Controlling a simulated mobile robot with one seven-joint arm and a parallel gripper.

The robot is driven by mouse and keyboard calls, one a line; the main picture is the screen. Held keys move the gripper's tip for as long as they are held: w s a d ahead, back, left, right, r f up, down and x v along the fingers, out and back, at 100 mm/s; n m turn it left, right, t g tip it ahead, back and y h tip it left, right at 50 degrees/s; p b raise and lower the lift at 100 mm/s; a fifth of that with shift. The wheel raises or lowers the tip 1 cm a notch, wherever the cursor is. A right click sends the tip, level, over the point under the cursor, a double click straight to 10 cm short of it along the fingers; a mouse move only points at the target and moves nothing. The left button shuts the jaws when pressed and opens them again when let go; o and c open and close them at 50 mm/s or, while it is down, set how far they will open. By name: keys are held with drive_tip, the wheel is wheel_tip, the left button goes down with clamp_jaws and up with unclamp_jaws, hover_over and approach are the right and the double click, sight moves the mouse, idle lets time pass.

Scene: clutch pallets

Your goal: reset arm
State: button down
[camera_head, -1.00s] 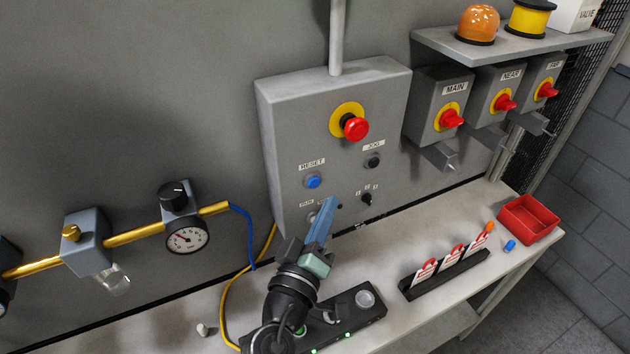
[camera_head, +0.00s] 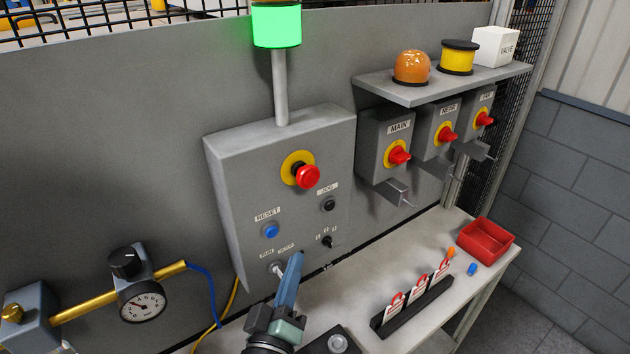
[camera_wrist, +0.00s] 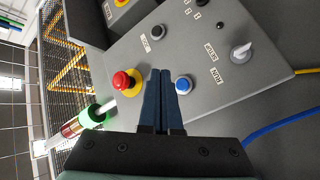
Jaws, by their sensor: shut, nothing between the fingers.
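My gripper (camera_head: 297,256) is shut and empty in front of the lower part of the grey control panel (camera_head: 230,165). In the wrist view, my gripper (camera_wrist: 160,72) has its two blue fingers together, pointing at the panel, with the blue reset button (camera_wrist: 183,85) just right of the tips. The reset button also shows in the head view (camera_head: 270,231). The run/setup switch (camera_head: 277,267) is close beside the fingertips in the head view. In the wrist view a pale switch lever (camera_wrist: 241,51) stands clear of the fingers. I cannot tell whether the fingertips touch the panel.
A red emergency button (camera_head: 307,176) sticks out of the panel, below a green-lit stack light (camera_head: 276,25). Three isolators with red handles, including MAIN (camera_head: 398,155), hang right under a shelf (camera_head: 445,84). A tag rack (camera_head: 413,308) and red tray (camera_head: 485,241) stand on the bench.

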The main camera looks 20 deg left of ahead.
drive_tip(key=w+d+r+m+t+h+b, duration=0.15)
drive_tip(key=d+r+m, duration=0.3)
drive_tip(key=r, duration=0.65)
drive_tip(key=w+d+r+m+t+h+b, duration=0.1)
drive_tip(key=d+r+m+t+h+b, duration=0.2)
drive_tip(key=d+r, duration=0.5)
drive_tip(key=s+d+r+m+t+y, duration=0.1)
drive_tip(key=s+r+t, duration=0.1)
drive_tip(key=s+r, duration=0.4)
drive_tip(key=s+d+r+m+t+y+b, duration=0.1)
drive_tip(key=s+r, duration=0.5)
drive_tip(key=r, duration=0.8)
drive_tip(key=shift+s+d+r+m+t+b, duration=0.15)
drive_tip(key=shift+s+d+m+t+b, duration=0.2)
drive_tip(key=shift+d+m+t, duration=0.25)
drive_tip(key=shift+a+y, duration=0.1)
drive_tip(key=shift+y, duration=0.15)
